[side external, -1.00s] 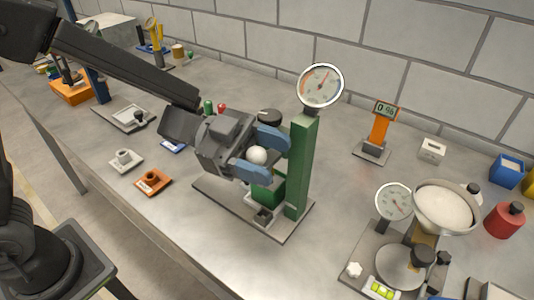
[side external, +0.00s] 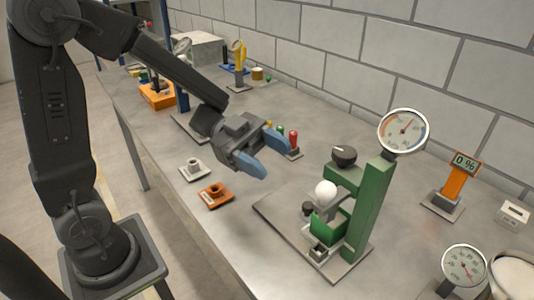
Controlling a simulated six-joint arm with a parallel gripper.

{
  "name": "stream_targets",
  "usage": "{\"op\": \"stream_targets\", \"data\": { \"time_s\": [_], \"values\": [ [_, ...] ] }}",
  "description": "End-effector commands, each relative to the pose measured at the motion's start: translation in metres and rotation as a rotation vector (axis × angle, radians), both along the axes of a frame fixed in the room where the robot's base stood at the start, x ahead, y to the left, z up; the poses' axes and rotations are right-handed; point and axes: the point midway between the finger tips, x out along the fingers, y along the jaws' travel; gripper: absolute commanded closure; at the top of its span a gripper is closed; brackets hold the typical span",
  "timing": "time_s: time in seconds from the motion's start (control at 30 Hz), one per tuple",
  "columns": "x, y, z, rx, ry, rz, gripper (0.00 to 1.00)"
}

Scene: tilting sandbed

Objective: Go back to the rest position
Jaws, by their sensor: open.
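My gripper (side external: 262,153) is open and empty, with its blue fingertips over the table. It is to the left of the green press-like stand (side external: 369,213), clear of it. The stand carries a round dial gauge (side external: 404,131) on top, a black knob (side external: 344,155) and a white ball (side external: 326,189). My arm reaches in from the upper left of the view.
An orange display stand (side external: 456,182) reading 0 % is at the right.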

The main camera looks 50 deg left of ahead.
Motion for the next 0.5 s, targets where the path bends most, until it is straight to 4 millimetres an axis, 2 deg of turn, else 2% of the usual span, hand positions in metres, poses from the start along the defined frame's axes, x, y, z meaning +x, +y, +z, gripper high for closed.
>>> {"op": "stream_targets", "data": {
  "time_s": [0.37,0.5],
  "values": [
    [0.0,0.002,0.0,0.002,-0.003,0.007,0.43],
    [0.015,0.001,0.006,0.036,-0.044,0.124,0.43]
  ]
}}
